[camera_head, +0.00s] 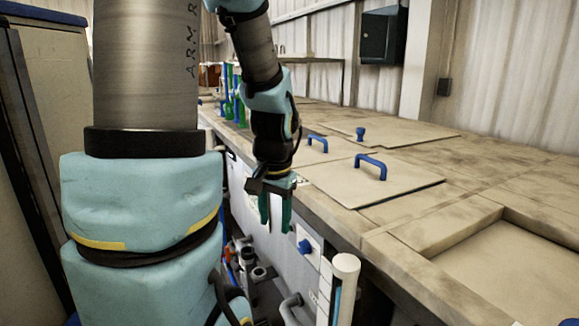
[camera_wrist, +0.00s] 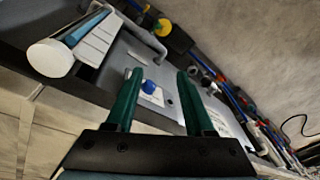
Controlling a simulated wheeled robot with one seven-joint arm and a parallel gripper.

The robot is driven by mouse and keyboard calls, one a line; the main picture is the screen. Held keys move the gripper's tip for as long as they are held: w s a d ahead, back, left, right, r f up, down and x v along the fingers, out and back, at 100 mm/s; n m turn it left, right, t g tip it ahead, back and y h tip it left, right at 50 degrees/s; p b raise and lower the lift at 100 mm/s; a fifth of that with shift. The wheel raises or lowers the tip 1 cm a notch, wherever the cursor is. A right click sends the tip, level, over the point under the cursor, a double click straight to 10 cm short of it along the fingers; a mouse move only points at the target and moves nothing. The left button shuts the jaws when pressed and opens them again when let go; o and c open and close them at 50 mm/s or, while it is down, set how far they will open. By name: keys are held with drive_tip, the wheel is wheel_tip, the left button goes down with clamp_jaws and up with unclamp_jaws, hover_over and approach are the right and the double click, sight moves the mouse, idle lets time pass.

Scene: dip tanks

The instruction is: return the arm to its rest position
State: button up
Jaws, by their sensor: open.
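My gripper (camera_head: 275,212) hangs pointing down in front of the bench's front face, with its two green fingers apart and nothing between them. In the wrist view my gripper (camera_wrist: 160,88) also shows open and empty, with a blue knob (camera_wrist: 149,87) on the grey front panel seen beyond the fingers. My arm, in light blue and metal, reaches from the left and top of the head view down to the gripper. The gripper is beside the bench edge and appears apart from it.
The bench (camera_head: 410,235) has lids with blue handles (camera_head: 371,165) and a recess at the lower right. A white-capped cylinder (camera_head: 345,266) stands by the front panel, below right of my gripper. Pipes and valves (camera_head: 255,270) run below.

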drive_tip(key=s+a+f+n+b, duration=0.1)
drive_tip(key=s+f+n+b, duration=0.1)
drive_tip(key=f+b, duration=0.3)
drive_tip(key=s+a+f+n+b, duration=0.2)
drive_tip(key=f+b, duration=0.3)
drive_tip(key=f, duration=0.2)
drive_tip(key=shift+s+a, duration=0.25)
drive_tip(key=shift+s, duration=0.15)
idle(0.3)
